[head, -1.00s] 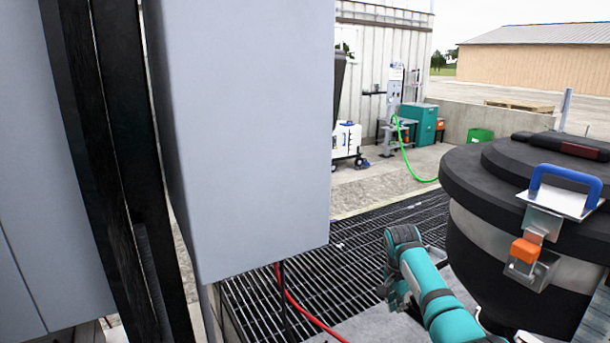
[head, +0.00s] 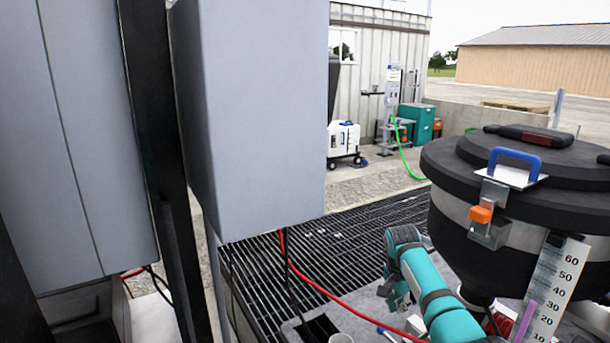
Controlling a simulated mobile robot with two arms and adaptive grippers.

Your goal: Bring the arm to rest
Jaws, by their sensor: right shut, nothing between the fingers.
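My right arm (head: 425,282) is teal with dark joint bands. It comes in from the bottom edge, right of the middle, and bends at a dark-capped joint. My right gripper (head: 393,296) hangs below that bend. It is small and partly hidden by the arm; it is shut and holds nothing. My left arm and gripper are not in view.
A black vessel (head: 470,228) with a blue-handled latch (head: 515,160) and a numbered scale (head: 552,285) stands close right of my arm. Grey cabinets (head: 250,120) fill the left. A red hose (head: 330,292) crosses by the dark grating (head: 350,235). Open paving lies beyond.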

